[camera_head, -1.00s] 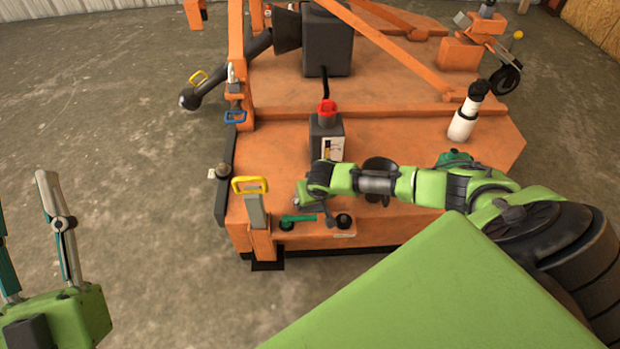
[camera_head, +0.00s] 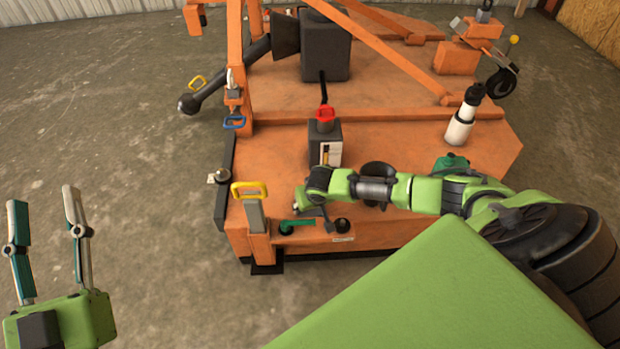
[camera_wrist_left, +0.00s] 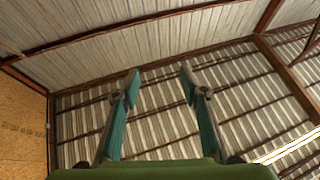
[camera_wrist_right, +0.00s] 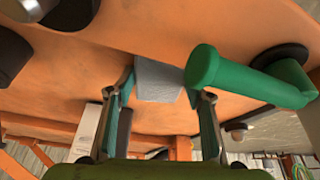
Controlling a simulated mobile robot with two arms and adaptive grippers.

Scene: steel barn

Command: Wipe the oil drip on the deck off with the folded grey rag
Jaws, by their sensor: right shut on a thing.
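The folded grey rag (camera_wrist_right: 158,80) shows in the right wrist view between the fingers of my right gripper (camera_wrist_right: 162,92), which is shut on it. The rag is close to the orange deck (camera_wrist_right: 120,60); I cannot tell whether it touches. In the head view my right gripper (camera_head: 312,200) is low over the near part of the deck (camera_head: 390,230), and the rag is hidden there. I cannot make out the oil drip in any view. My left gripper (camera_head: 42,198) is open and empty over the concrete floor, left of the deck.
A green handle (camera_wrist_right: 245,80) is close beside my right gripper. A yellow-handled lever (camera_head: 250,200) stands at the deck's near left corner. A dark box with a red cap (camera_head: 325,140) stands behind my right gripper. A white bottle (camera_head: 460,128) is farther right. The floor at left is clear.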

